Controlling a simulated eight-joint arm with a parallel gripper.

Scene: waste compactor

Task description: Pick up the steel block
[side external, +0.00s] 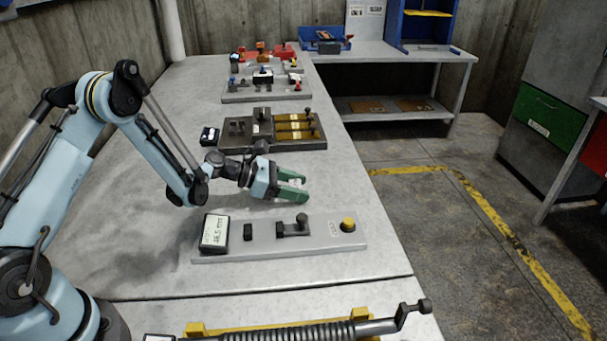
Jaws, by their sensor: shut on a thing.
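My gripper (298,188) has green fingers and hangs over the middle of the grey bench, between the dark fixture and the light grey panel. It is shut on a small pale block (296,183), which looks like the steel block. The fingers hide most of the block, so its full shape does not show. I cannot tell whether the block is clear of the bench top.
A light grey panel (265,240) with a display, a clamp-like part and a yellow button (348,224) lies in front.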

